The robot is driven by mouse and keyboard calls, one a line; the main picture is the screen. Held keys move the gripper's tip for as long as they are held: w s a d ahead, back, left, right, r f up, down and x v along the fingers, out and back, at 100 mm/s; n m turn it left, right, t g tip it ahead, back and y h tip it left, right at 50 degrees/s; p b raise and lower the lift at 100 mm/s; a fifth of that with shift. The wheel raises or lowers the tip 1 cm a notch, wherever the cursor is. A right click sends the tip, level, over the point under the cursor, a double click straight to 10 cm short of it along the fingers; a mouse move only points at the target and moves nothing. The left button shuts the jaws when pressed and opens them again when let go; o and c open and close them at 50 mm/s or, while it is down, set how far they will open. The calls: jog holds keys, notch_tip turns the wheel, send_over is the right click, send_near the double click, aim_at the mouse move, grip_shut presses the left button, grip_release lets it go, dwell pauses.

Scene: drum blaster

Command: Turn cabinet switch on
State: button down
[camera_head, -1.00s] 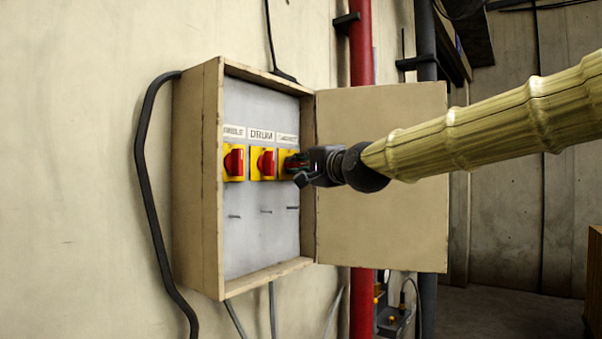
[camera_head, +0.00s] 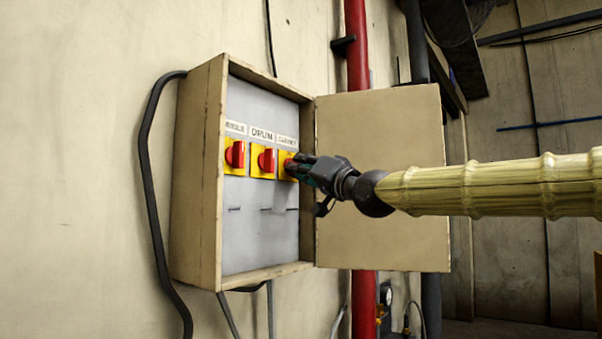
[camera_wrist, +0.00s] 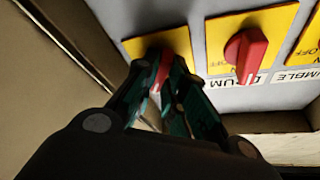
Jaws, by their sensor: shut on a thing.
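The open cabinet (camera_head: 205,180) on the wall holds three red rotary switches on yellow plates. The left switch (camera_head: 235,154) and the middle DRUM switch (camera_head: 266,160) are free. The right switch's yellow plate (camera_head: 285,157) sits under a label that seems to read CLEANER, and its knob is mostly hidden in the head view. My gripper (camera_head: 297,168) is at this right switch. In the wrist view my gripper (camera_wrist: 166,95) is shut on the right switch's red knob (camera_wrist: 165,66). The DRUM knob (camera_wrist: 244,52) shows beside it, pointing down in that view.
The cabinet door (camera_head: 385,120) stands open to the right, behind my arm. The cabinet's side wall is close to my gripper in the wrist view. A red pipe (camera_head: 358,50) runs behind the door, and a black cable (camera_head: 146,150) hangs left of the cabinet.

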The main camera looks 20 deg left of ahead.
jog(key=n+g+y+p, duration=0.1)
jog(key=n+p, duration=0.1)
jog(key=n, duration=0.1)
jog(key=n+g+y+p, duration=0.1)
jog(key=n+p, duration=0.2)
jog(key=n+g+p, duration=0.2)
jog(key=n, duration=0.1)
jog(key=shift+w+f+n+y+p, duration=0.1)
jog(key=shift+w+n+y+p, duration=0.1)
jog(key=shift+n+y+p, duration=0.15)
jog(key=shift+f, duration=0.1)
jog(key=c, duration=1.5)
grip_release()
jog(key=shift+d, duration=0.1)
jog(key=v, duration=1.2)
jog(key=shift+w, duration=0.1)
jog(key=shift+f, duration=0.1)
